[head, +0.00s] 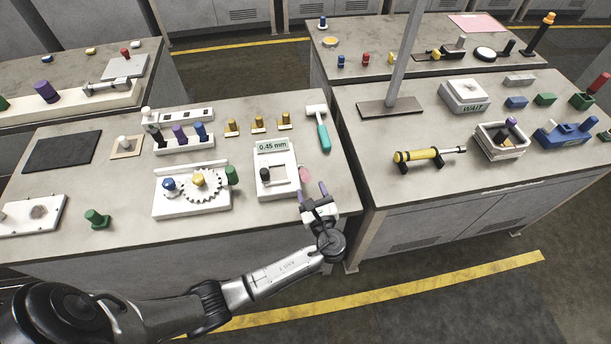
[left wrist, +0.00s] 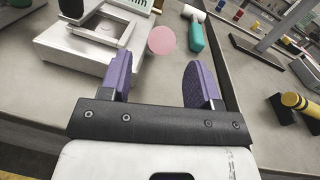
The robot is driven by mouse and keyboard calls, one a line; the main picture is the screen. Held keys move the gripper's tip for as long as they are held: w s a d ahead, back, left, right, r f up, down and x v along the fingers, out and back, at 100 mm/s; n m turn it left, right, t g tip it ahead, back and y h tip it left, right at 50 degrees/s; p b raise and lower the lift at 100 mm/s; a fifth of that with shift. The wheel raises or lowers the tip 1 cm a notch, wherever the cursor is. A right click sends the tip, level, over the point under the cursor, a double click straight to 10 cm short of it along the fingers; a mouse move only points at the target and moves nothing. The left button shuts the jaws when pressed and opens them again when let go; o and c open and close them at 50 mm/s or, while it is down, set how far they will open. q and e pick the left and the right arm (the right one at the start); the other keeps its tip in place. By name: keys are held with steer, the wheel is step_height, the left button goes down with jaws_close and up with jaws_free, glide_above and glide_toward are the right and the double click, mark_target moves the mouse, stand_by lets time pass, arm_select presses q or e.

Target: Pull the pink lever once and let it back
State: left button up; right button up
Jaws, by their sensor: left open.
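The pink lever shows as a pink round piece (head: 305,174) at the right side of the white gauge device (head: 263,189), whose display reads 0.45 mm. In the left wrist view the pink piece (left wrist: 161,40) lies just beyond and between my fingertips, beside the white device (left wrist: 72,48). My left gripper (head: 314,191) is open and empty, with purple finger pads, at the table's front right edge. It is close to the pink piece and apart from it. How the pink piece joins the device cannot be told. My right gripper is in neither view.
A teal-handled hammer (head: 322,130) lies behind the pink piece. A gear board (head: 190,200) stands left of the device. A gap separates this table from the right table (head: 400,190), which holds a yellow cylinder tool (head: 418,156).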

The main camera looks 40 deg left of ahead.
mark_target(305, 176)
arm_select(q)
steer(key=shift+x, duration=3.1)
steer(key=shift+c, duration=0.2)
jaws_close()
